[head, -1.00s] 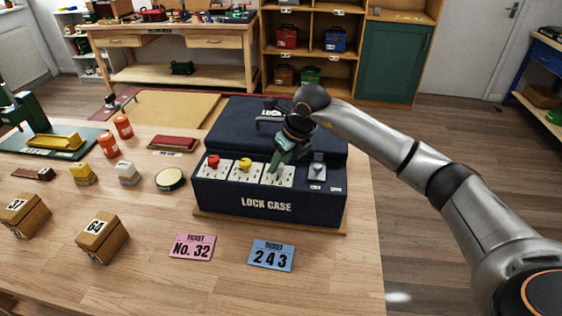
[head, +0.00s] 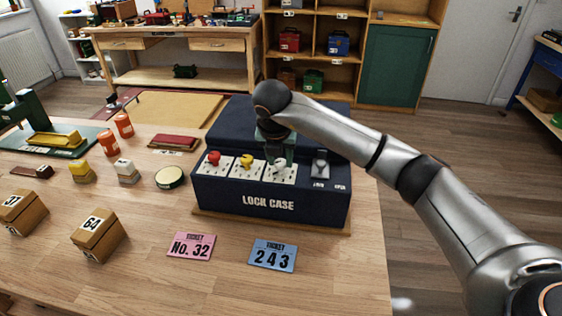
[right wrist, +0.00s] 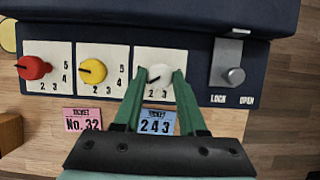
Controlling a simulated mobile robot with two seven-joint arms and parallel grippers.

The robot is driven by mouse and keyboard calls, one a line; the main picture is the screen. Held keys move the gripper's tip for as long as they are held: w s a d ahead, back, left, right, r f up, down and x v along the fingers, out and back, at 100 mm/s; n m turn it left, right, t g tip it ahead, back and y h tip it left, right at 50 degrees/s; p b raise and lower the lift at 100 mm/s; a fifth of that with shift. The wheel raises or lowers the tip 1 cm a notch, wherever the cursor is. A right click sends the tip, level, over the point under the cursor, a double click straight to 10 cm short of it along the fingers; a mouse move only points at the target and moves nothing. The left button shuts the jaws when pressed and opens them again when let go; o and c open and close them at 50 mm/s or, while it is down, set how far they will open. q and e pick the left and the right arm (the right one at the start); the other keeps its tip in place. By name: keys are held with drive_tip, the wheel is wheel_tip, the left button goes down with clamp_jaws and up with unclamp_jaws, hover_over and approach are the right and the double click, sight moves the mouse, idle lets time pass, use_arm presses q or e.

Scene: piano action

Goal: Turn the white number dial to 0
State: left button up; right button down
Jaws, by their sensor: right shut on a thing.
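The dark blue lock case (head: 270,204) stands on the wooden table with red, yellow and white number dials in a row. The white dial (head: 279,166) is the rightmost of the three; it also shows in the right wrist view (right wrist: 160,74). My right gripper (head: 279,160) comes from above and is shut on the white dial, with its green fingers on either side in the right wrist view (right wrist: 160,80). The fingers hide part of the dial's scale, and I cannot tell which number it points at. My left gripper is not in view.
A lock slider (head: 320,166) is right of the white dial. The yellow dial (head: 247,161) and red dial (head: 214,158) are to its left. Pink (head: 191,246) and blue (head: 272,255) tickets lie in front. Wooden boxes (head: 99,236) stand at front left.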

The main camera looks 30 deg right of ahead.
drive_tip(key=m+g+h, duration=0.1)
drive_tip(key=m, duration=0.3)
drive_tip(key=shift+w+a+m+b, duration=0.1)
drive_tip(key=shift+m+b, duration=0.3)
drive_tip(key=m+g, duration=0.2)
drive_tip(key=m, duration=0.2)
drive_tip(key=shift+w+h, duration=0.1)
drive_tip(key=shift+h, duration=0.2)
drive_tip(key=c, duration=0.5)
unclamp_jaws()
drive_tip(key=shift+a+r, duration=0.1)
drive_tip(key=p+v, duration=0.2)
drive_tip(key=v, duration=1)
drive_tip(key=shift+a+r, duration=0.1)
